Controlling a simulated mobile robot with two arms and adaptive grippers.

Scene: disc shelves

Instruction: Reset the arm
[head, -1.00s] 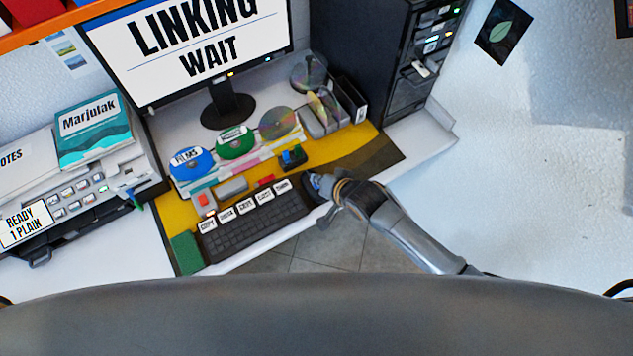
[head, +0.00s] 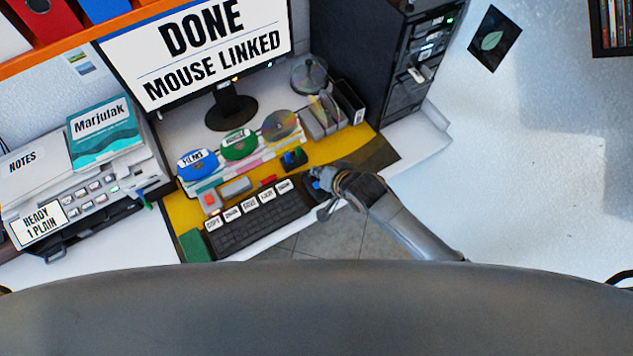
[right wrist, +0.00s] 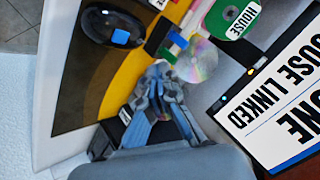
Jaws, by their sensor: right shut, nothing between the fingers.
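My right gripper (head: 331,188) is at the front right of the desk mat, by the right end of the keyboard. In the right wrist view its fingers (right wrist: 160,74) are closed together and empty. A black mouse (right wrist: 112,24) with a blue square lies on the mat, apart from the fingers in that view. In the head view the gripper partly hides the mouse (head: 312,187). The monitor (head: 205,50) reads "DONE MOUSE LINKED", and part of that text shows in the right wrist view (right wrist: 280,95). My left gripper is out of view.
A keyboard (head: 258,222) lies left of the gripper. Labelled discs, a blue one (head: 197,166) and a green one (head: 238,146), stand behind it. A black tower (head: 375,55) stands at the back right. Floor (head: 330,238) shows in front of the desk.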

